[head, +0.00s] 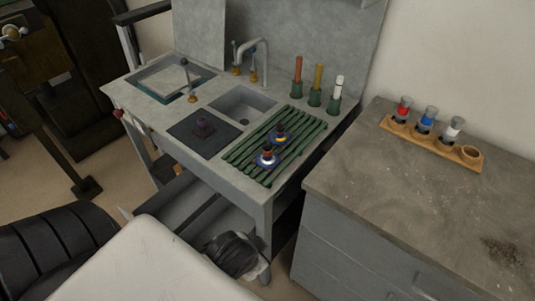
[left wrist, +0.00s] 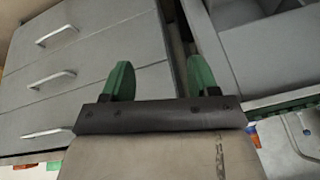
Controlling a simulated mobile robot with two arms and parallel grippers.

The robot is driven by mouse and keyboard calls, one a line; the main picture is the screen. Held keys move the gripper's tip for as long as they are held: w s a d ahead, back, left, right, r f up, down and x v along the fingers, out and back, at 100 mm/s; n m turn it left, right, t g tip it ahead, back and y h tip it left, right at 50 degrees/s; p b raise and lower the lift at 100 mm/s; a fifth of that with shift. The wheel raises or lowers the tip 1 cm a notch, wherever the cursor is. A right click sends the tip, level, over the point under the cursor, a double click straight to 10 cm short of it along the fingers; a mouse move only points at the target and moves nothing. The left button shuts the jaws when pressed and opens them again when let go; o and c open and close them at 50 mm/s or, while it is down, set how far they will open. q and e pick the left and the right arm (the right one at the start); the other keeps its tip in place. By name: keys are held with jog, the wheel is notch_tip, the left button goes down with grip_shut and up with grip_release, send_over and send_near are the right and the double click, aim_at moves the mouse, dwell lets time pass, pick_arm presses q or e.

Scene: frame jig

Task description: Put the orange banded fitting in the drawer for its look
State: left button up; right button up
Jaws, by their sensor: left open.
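Two small fittings stand on the green slatted rack (head: 238,156) in the head view. A grey cabinet with closed drawers (left wrist: 85,55) and bar handles lies at the left of that view. The fittings are not visible there. My right gripper is not in view.
The bench holds a sink (head: 241,104), a tap (head: 255,55) and several upright coloured handles in green holders. The grey cabinet (head: 400,180) at right carries a wooden strip (head: 398,125) with red, blue and white-topped jars. Its front top is largely clear.

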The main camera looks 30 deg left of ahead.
pick_arm(q)
jog(key=w+d+r+m+t+h, duration=0.2)
jog(key=w+d+r+m+t, duration=0.1)
jog(key=w+r+m+t, duration=1.35)
jog(key=w+d+r+m+g+h, duration=0.25)
jog(key=d+r+m+h, duration=0.35)
jog(key=r+m+h, duration=0.3)
jog(key=n+g+y, duration=1.1)
jog(key=n+g, duration=0.8)
jog(key=n, duration=1.5)
send_over(267, 148)
jog(key=f, duration=0.6)
jog(key=shift+w+d, duration=0.1)
jog(key=shift+d, duration=0.1)
jog(key=shift+a+f, duration=0.25)
notch_tip(267, 148, down, 5)
jog(key=shift+d+r+p, duration=0.1)
jog(key=shift+r+p, duration=0.1)
jog(key=shift+p, duration=0.25)
jog(key=shift+f+p, duration=0.7)
jog(key=shift+f, duration=2)
jog(key=c, duration=1.1)
grip_shut()
